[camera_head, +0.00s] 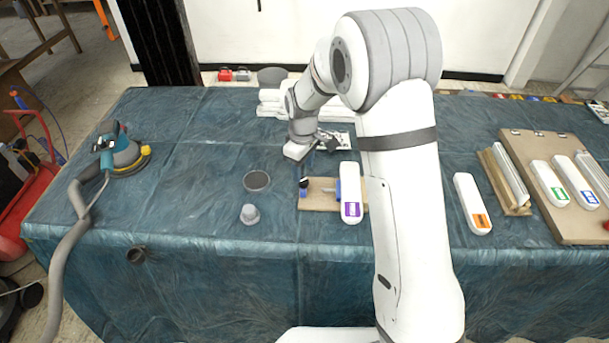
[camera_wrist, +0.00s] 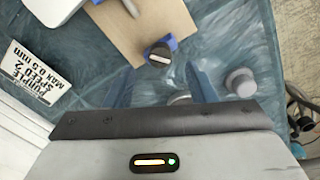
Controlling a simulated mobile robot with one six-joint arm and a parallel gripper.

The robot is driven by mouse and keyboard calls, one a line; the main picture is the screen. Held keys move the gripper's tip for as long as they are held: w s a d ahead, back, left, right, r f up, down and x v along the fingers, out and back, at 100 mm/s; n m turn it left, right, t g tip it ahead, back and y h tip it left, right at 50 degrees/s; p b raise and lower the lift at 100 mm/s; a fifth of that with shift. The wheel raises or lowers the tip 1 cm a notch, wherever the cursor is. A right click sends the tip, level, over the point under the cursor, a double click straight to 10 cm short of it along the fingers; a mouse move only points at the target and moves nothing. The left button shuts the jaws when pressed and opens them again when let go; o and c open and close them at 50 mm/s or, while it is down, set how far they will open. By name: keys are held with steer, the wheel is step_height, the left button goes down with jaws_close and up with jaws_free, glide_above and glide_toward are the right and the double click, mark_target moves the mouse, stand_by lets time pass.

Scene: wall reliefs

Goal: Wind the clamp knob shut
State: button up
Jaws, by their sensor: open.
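The dark clamp knob (camera_head: 303,183) sits at the left end of a small brown board (camera_head: 320,204) on the table. In the wrist view the knob (camera_wrist: 160,53) is black with a pale line across its top, with a blue clamp part (camera_wrist: 171,42) beside it at the board's corner. My gripper (camera_head: 323,150) is above and behind the board in the head view. In the wrist view its two fingers are apart, and the knob appears beyond the gap between them (camera_wrist: 164,80). The gripper is open and empty. I cannot tell its exact distance from the knob.
A white block with a purple label (camera_head: 350,194) lies on the board's right. A printed card (camera_wrist: 38,74) lies nearby. A grey cone-like piece (camera_head: 250,214) and a dark disc (camera_head: 257,181) are to the left. A sander with hose (camera_head: 122,155) stands farther left.

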mark_target(303, 180)
steer(key=shift+f, duration=2.2)
steer(key=shift+c, duration=0.3)
steer(key=c, duration=0.9)
steer(key=shift+f+m+b, duration=0.15)
steer(key=shift+m+b, duration=0.6)
steer(key=shift+m, duration=0.45)
steer(key=shift+r+m+b, duration=0.2)
steer(key=shift+m+b, duration=0.25)
steer(key=shift+m, duration=0.85)
